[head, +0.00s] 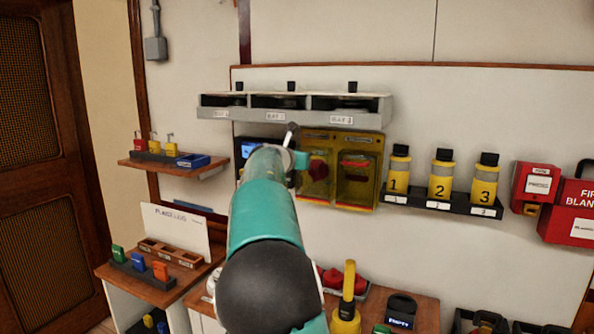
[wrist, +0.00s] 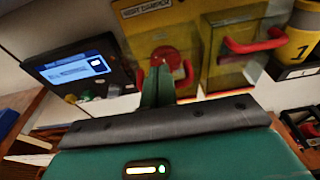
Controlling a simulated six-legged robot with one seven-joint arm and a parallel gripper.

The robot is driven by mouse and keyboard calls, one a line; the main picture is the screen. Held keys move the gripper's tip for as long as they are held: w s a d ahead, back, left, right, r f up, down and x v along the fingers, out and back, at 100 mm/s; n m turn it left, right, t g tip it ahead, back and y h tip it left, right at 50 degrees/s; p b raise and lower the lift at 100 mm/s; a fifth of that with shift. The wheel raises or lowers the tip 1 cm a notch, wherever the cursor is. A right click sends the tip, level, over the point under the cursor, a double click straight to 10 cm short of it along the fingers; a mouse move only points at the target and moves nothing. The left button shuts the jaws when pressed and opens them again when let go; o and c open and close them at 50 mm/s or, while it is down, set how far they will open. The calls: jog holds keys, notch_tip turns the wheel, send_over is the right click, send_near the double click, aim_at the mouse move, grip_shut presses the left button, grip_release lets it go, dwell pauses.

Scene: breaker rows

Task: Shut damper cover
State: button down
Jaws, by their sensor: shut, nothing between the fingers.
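A yellow panel labelled as the damper (wrist: 147,9) is on the wall, with a red knob (wrist: 165,58) on it. In the head view, the damper unit (head: 317,172) is the left of two yellow units, partly behind my arm. Its see-through cover is hard to make out, and I cannot tell how far it stands open. A red curved piece (wrist: 186,76) shows low beside the knob. My gripper (wrist: 158,84) is shut and empty, its green fingers in front of the panel's lower left part. In the head view, my gripper (head: 300,158) overlaps the unit's left edge; contact cannot be told.
The right yellow unit (head: 357,178) has a red handle (wrist: 256,41) sticking out. A dark box with a lit screen (wrist: 78,66) is close on the left. A grey shelf (head: 345,116) is above. Numbered yellow bottles (head: 441,178) stand on a rack to the right.

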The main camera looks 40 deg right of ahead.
jog(key=shift+w+d+r, duration=0.25)
jog(key=shift+d+r, duration=0.05)
jog(key=shift+d, duration=0.25)
jog(key=shift+w+d+r, duration=0.25)
jog(key=shift+d+r, duration=0.05)
jog(key=shift+d, duration=0.25)
jog(key=shift+a, duration=0.1)
